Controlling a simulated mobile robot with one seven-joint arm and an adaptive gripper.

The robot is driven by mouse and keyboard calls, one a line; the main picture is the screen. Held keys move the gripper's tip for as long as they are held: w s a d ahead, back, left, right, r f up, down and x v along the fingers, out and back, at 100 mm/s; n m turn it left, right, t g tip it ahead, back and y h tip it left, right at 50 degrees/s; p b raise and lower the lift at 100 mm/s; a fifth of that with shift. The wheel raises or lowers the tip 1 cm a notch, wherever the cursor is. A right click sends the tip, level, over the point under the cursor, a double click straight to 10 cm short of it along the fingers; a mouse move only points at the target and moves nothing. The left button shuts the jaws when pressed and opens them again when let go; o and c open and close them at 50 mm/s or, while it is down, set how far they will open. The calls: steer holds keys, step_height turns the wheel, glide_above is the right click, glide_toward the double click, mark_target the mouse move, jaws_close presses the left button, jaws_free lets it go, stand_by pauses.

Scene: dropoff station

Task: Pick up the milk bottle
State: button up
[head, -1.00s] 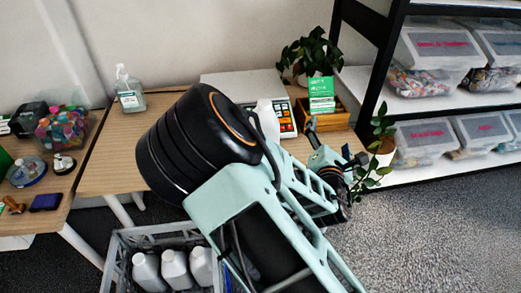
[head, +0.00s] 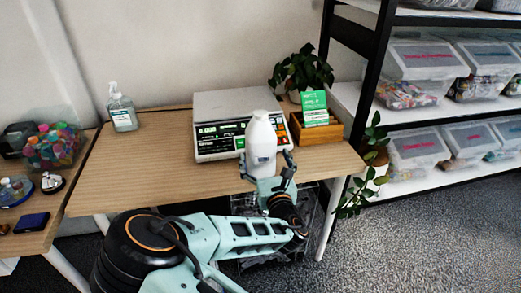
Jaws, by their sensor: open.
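The white milk bottle (head: 260,137) stands upright at the front of the wooden table, in front of the scale. My gripper (head: 266,165) is at the bottle's lower part, with one finger on its left and one on its right. The fingers are open around the bottle. Whether either finger touches it I cannot tell. The bottle's base is partly hidden by my gripper.
A scale (head: 218,145) stands behind the bottle. A wooden card box (head: 316,132) and potted plant (head: 301,70) are to the right. A sanitizer bottle (head: 123,113) is at the left. The table's (head: 150,165) left half is mostly clear. A shelf (head: 352,92) stands at the right.

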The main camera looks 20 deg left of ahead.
steer(key=x, duration=0.5)
steer(key=shift+s+a+r, duration=0.1)
steer(key=shift+a, duration=0.05)
steer(key=shift+c, duration=0.3)
steer(key=c, duration=1.2)
steer(key=shift+o, duration=0.2)
steer(key=shift+r, duration=0.15)
